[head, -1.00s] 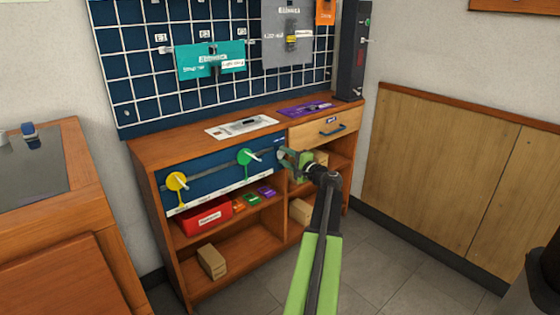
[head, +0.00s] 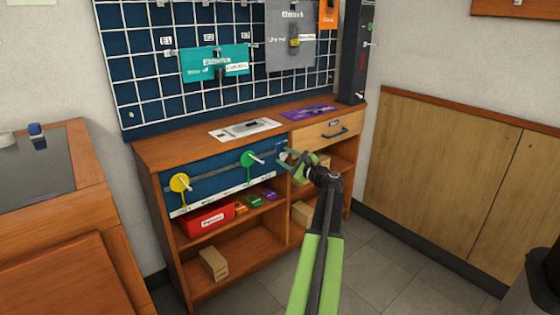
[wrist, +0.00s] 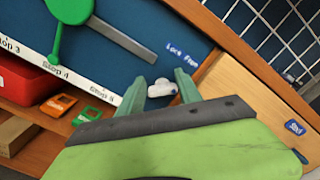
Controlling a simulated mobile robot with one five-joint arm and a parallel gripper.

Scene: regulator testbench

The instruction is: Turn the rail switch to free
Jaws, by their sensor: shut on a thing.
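The rail switch, a small white knob (wrist: 161,88), sits at the right end of the blue rail panel (head: 218,171). A blue label reading "Lock Free" (wrist: 181,54) is just above it in the wrist view. My gripper (wrist: 160,92) has its two green fingers on either side of the knob and is shut on it. In the head view my gripper (head: 287,158) reaches the panel's right end and mostly hides the switch. Which label word the knob points to cannot be told.
A green pointer (head: 247,158) and a yellow pointer (head: 180,183) sit on the rail to the left. A wooden drawer (head: 315,135) is just right of my gripper. A red box (head: 207,218) and small coloured cases lie on the shelf below.

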